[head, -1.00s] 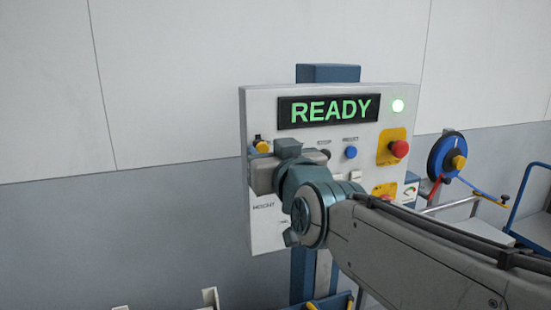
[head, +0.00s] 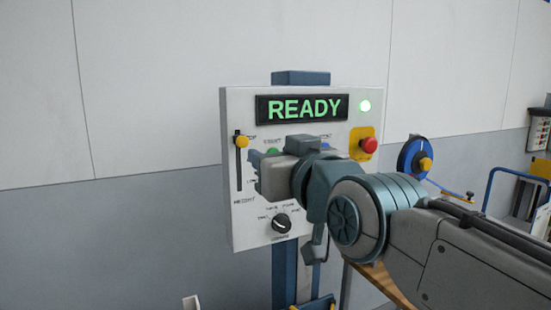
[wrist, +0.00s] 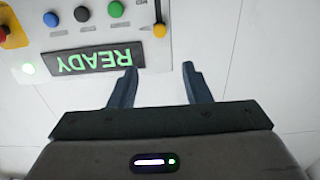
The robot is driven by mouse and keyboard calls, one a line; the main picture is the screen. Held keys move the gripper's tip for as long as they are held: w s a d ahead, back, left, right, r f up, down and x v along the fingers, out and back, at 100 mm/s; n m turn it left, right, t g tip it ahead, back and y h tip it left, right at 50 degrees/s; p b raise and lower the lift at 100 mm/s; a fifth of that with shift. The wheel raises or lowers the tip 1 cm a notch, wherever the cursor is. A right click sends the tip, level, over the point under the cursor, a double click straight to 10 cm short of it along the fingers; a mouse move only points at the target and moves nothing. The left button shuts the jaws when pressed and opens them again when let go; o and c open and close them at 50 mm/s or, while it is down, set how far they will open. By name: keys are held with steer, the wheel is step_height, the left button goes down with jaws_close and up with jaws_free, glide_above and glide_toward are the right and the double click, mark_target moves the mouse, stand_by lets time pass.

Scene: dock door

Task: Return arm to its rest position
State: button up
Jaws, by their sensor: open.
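My gripper (wrist: 158,84) is open, with its two dark fingers apart and nothing between them in the wrist view. In the head view my gripper (head: 256,175) is in front of the control panel (head: 235,120), over its middle left part, and my arm comes in from the lower right. I cannot tell how far the fingertips are from the panel. The panel's display (head: 302,108) reads READY in green and a green lamp (head: 365,106) is lit beside it. In the wrist view the panel appears upside down at the upper left.
The panel has a yellow slider (head: 241,143) near the top of its slot, a dark knob (head: 281,223) and a red button (head: 368,145). A blue reel (head: 415,160) and a blue-railed cart (head: 514,172) stand to the right. The wall left of the panel is bare.

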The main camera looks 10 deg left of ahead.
steer(key=d+f+m+g+h, duration=0.2)
steer(key=d+f+g+h, duration=0.15)
steer(key=d+f, duration=0.55)
steer(key=d+f+m+g+h, duration=0.2)
steer(key=d+f+h, duration=0.25)
steer(key=f, duration=0.95)
steer(key=s+d+f+m+g+h, duration=0.2)
steer(key=s+d+f+g, duration=0.4)
steer(key=s+d+f, duration=0.4)
step_height(320, 180, down, 3)
steer(key=shift+s+d+r+m+h+p, duration=0.1)
steer(key=shift+s+d+m+h+p, duration=0.3)
steer(key=shift+m, duration=0.3)
steer(key=shift+w, duration=0.15)
